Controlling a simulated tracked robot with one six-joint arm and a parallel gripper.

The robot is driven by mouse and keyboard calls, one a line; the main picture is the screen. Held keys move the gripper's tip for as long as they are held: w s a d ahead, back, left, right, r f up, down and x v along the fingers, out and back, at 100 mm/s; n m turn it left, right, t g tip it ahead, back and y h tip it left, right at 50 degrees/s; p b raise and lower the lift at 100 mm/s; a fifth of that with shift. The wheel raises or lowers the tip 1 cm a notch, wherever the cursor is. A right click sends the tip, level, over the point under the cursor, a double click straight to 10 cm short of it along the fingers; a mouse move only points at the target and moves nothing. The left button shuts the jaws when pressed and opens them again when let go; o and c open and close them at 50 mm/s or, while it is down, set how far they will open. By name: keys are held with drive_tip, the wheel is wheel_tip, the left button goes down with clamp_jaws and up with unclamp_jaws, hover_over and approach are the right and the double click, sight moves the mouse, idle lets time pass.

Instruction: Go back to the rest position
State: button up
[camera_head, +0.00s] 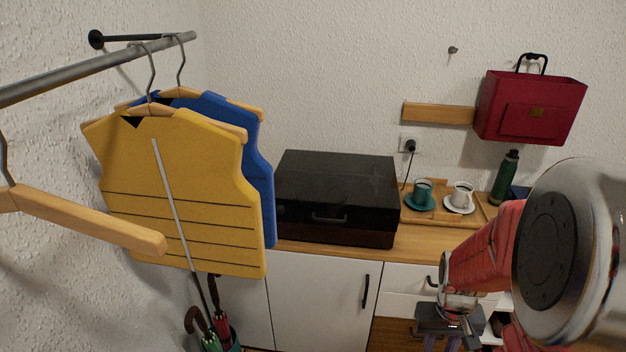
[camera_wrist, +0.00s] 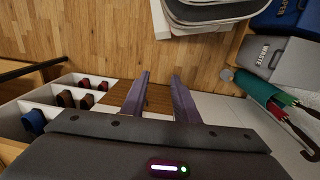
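My gripper (camera_wrist: 160,80) shows in the wrist view with its two dark purple fingers apart and nothing between them. It points down toward the wooden floor (camera_wrist: 105,35). In the head view my gripper (camera_head: 450,338) is low at the right, in front of the white cabinet (camera_head: 320,295), partly cut off by the bottom edge. My red arm comes in from the right and hides part of the cabinet and the low shelf. No object is held.
A yellow vest (camera_head: 180,190) and a blue vest (camera_head: 262,170) hang at left. A black case (camera_head: 335,195), a tray (camera_head: 425,217) with cups and a green flask (camera_head: 504,178) stand on the cabinet. In the wrist view, umbrellas (camera_wrist: 262,92) and a waste bin (camera_wrist: 285,62) stand right, shoes (camera_wrist: 65,98) left.

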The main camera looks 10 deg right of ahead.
drive_tip(key=s+a+r+n+t, duration=0.1)
drive_tip(key=a+r+t, duration=0.2)
drive_tip(key=a+r, duration=0.6)
drive_tip(key=s+a+r+n+t, duration=0.2)
drive_tip(key=a+r+t, duration=0.1)
drive_tip(key=a+r, duration=0.6)
wheel_tip(320, 180, up, 5)
drive_tip(key=shift+f+y, duration=0.1)
drive_tip(key=shift+y, duration=0.3)
drive_tip(key=shift+s, duration=0.1)
